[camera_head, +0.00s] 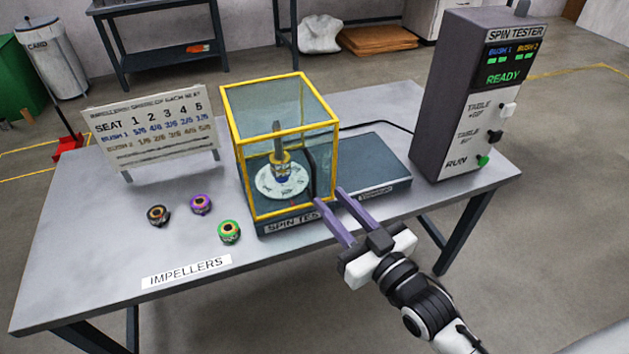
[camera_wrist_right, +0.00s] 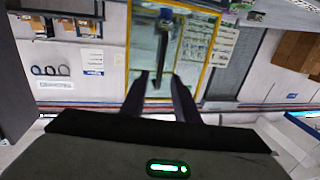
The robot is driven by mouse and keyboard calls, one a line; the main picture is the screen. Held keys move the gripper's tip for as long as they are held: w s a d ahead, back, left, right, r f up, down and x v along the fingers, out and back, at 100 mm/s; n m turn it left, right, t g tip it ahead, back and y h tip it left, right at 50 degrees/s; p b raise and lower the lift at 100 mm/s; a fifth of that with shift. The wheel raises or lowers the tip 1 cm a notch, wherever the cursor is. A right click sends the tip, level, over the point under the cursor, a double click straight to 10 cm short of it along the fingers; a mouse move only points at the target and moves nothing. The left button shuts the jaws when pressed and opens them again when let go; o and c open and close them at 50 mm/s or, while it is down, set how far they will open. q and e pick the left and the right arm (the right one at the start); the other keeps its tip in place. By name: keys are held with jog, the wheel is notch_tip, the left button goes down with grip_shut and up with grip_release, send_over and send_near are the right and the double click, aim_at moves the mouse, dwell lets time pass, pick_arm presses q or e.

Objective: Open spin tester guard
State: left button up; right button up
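The spin tester guard (camera_head: 278,105) is a clear box with yellow edges, standing closed over a white numbered disc (camera_head: 268,184) and an upright shaft (camera_head: 277,140). A dark upright handle (camera_head: 311,172) is on its front right side. My right gripper (camera_head: 330,195) has its two purple fingers apart and empty, just in front of the guard's lower right corner. In the right wrist view the handle (camera_wrist_right: 162,45) shows ahead of and between the open fingertips (camera_wrist_right: 160,78), with the yellow frame (camera_wrist_right: 207,50) behind. Contact with the handle is not visible. My left gripper is not in view.
A dark flat base plate (camera_head: 372,160) lies right of the guard. A control box (camera_head: 462,95) reading READY stands at the table's right. Black (camera_head: 157,215), purple (camera_head: 201,204) and green (camera_head: 229,231) impellers lie front left. A seat-order sign (camera_head: 150,125) stands behind them.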

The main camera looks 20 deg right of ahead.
aim_at(315, 183)
jog(key=x, duration=0.7)
jog(key=shift+w+a, duration=0.1)
jog(key=shift+w, duration=0.3)
grip_shut()
